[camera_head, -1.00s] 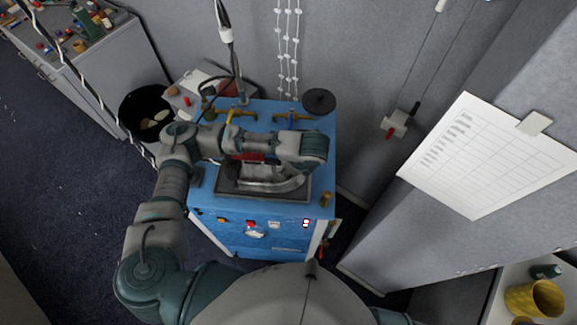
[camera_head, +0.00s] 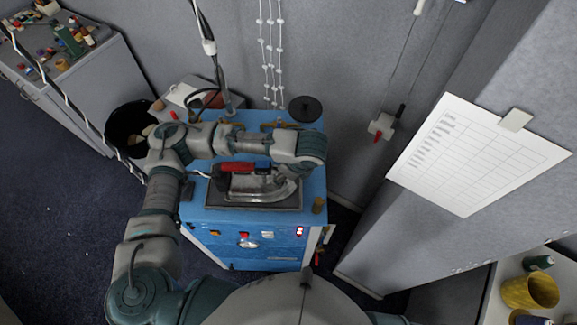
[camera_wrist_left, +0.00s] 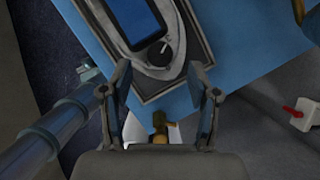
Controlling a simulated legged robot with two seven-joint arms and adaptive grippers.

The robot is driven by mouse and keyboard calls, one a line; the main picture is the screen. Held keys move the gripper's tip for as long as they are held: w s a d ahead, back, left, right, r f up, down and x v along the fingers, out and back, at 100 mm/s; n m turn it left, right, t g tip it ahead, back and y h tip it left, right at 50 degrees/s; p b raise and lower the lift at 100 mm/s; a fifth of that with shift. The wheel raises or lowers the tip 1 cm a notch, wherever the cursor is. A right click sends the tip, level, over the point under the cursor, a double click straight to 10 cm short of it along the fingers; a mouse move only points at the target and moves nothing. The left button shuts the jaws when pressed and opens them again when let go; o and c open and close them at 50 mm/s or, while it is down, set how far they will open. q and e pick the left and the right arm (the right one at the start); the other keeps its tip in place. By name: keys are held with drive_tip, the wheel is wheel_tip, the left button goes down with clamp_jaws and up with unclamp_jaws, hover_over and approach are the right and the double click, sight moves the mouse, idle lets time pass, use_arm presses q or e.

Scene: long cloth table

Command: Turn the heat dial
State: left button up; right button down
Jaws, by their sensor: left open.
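The blue ironing station (camera_head: 270,222) stands below me. On its top a metal iron (camera_head: 262,186) with a red handle (camera_head: 240,167) rests on a dark pad. On the station's front is a round white dial (camera_head: 248,243) with a red mark near it. In the left wrist view a small black round dial (camera_wrist_left: 160,53) sits at the end of the iron's body. My left gripper (camera_wrist_left: 160,68) is open and empty, its fingertips spread on both sides below this black dial. In the head view my left wrist hides the gripper. My right gripper is not in view.
A brass fitting (camera_head: 319,205) stands at the station's front right corner and shows between my fingers in the wrist view (camera_wrist_left: 160,125). A black disc (camera_head: 305,108) is at the back right. A black bin (camera_head: 130,128) stands left.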

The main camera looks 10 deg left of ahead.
use_arm(q)
drive_tip(key=v, duration=0.6)
drive_tip(key=shift+d+r, duration=0.2)
drive_tip(key=shift+r, duration=0.1)
drive_tip(key=shift+a, duration=0.1)
drive_tip(key=shift+s, duration=0.15)
